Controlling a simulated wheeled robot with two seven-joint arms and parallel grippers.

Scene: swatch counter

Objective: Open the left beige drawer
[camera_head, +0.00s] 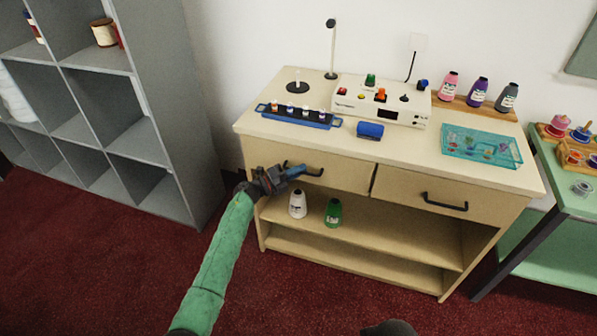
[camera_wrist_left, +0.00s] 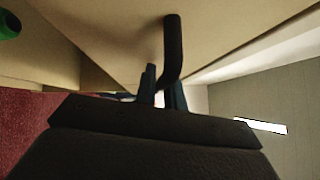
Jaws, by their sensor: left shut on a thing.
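The left beige drawer (camera_head: 338,172) is in the upper left of the beige cabinet. In the head view its front looks about flush with the right drawer, or very slightly out; I cannot tell exactly. Its dark bar handle (camera_head: 313,173) is partly hidden by my left gripper (camera_head: 295,172). In the left wrist view the left gripper (camera_wrist_left: 162,88) has its blue fingers either side of the dark handle (camera_wrist_left: 173,50), shut on it. Only a dark rounded piece shows at the bottom edge of the head view; my right gripper is not seen.
The right drawer (camera_head: 440,198) is shut. A white bottle (camera_head: 297,204) and a green bottle (camera_head: 333,212) stand on the shelf below. The countertop holds a blue rack (camera_head: 298,116), a device (camera_head: 382,104) and a teal tray (camera_head: 480,150). Grey shelving (camera_head: 140,140) stands left; red floor is free in front.

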